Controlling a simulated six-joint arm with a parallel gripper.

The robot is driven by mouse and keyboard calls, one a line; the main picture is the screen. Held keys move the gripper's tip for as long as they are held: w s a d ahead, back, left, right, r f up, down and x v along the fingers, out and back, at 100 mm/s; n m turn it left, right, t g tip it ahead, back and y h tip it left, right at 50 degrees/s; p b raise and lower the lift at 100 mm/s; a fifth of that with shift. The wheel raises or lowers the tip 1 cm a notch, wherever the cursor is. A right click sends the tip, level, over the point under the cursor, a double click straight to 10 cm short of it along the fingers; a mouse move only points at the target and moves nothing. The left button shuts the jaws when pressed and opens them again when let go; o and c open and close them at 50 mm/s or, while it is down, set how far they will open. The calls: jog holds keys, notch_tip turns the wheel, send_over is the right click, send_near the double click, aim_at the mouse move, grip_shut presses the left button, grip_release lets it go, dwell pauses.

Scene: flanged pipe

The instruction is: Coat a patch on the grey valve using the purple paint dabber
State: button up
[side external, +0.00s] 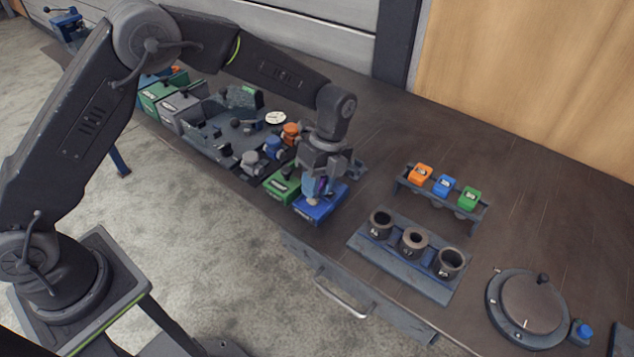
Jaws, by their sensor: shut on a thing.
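My gripper (320,178) points down over the front edge of the bench, shut on the purple paint dabber (321,186). The gripper's fingers hide much of the dabber. Its pale tip (312,202) points down at the blue box, and I cannot tell whether it touches. The grey valve (252,162) sits to the left of my gripper, near the bench's front edge. A blue valve (272,147) and an orange valve (291,130) stand beside it in a row going back. No coated patch can be made out on the grey valve at this size.
The blue box (325,207) lies under my gripper, beside a green box (283,184). To the right are a rack with orange, blue and green blocks (443,186), a holder with three dark cups (405,268) and a round turntable (532,302). The back of the bench is clear.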

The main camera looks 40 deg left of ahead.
jog(key=shift+s+f, duration=0.1)
jog(key=shift+f, duration=0.5)
dwell(1.4)
jog(key=shift+r, duration=3.7)
jog(key=shift+a+r+n+h, duration=0.15)
jog(key=shift+a+n+h, duration=0.35)
jog(key=shift+n, duration=0.6)
jog(key=s+a+r+n+t+h, duration=0.1)
jog(key=s+a+n+t, duration=0.2)
jog(key=n, duration=0.6)
jog(key=a+n+t+h, duration=0.2)
jog(key=a+n, duration=0.3)
jog(key=n, duration=0.4)
jog(key=w+d+f+t, duration=0.1)
jog(key=d, duration=0.7)
jog(key=shift+y, duration=0.3)
jog(key=shift+w+f, duration=0.1)
jog(key=shift+f, duration=2.95)
